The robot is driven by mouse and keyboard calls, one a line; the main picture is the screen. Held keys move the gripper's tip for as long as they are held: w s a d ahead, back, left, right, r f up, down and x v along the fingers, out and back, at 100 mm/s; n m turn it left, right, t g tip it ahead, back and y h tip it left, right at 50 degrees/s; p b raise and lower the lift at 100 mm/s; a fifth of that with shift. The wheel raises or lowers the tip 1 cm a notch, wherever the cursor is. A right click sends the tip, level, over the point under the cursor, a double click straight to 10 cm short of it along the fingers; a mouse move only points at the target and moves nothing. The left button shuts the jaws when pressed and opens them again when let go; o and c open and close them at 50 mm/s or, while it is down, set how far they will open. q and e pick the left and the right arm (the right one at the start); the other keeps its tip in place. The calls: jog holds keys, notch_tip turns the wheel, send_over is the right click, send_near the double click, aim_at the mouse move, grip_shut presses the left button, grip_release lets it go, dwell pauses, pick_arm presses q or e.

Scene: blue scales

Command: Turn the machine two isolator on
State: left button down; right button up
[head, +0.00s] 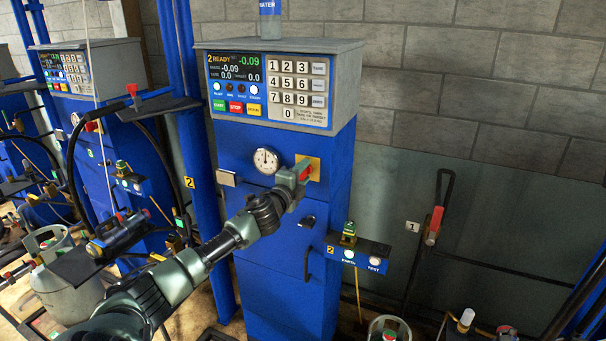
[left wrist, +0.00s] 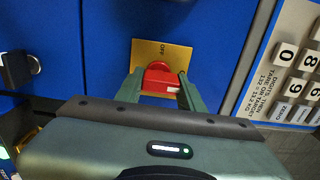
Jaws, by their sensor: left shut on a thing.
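The machine two isolator is a red handle (head: 306,172) on a yellow plate (head: 316,170), on the blue front of the machine. Part of the handle is hidden by the gripper. The machine's display (head: 240,72) reads 2 READY and -0.09. My right gripper is not in view.
A round gauge (head: 266,160) is left of the isolator. A small shelf (head: 358,250) marked 2 juts out at lower right. A keypad (head: 298,84) is above. Another blue machine (head: 95,90) stands at left, and a red-handled lever (head: 434,225) is on the right wall.

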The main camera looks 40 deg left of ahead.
aim_at(301, 176)
pick_arm(q)
jog(key=shift+f, duration=0.1)
jog(key=c, duration=0.9)
grip_release()
jog(key=b+v, duration=0.2)
jog(key=v, duration=0.4)
jog(key=shift+s+f, duration=0.1)
jog(key=shift+s, duration=0.1)
jog(key=shift+s+d, duration=0.25)
jog(key=shift+s, duration=0.45)
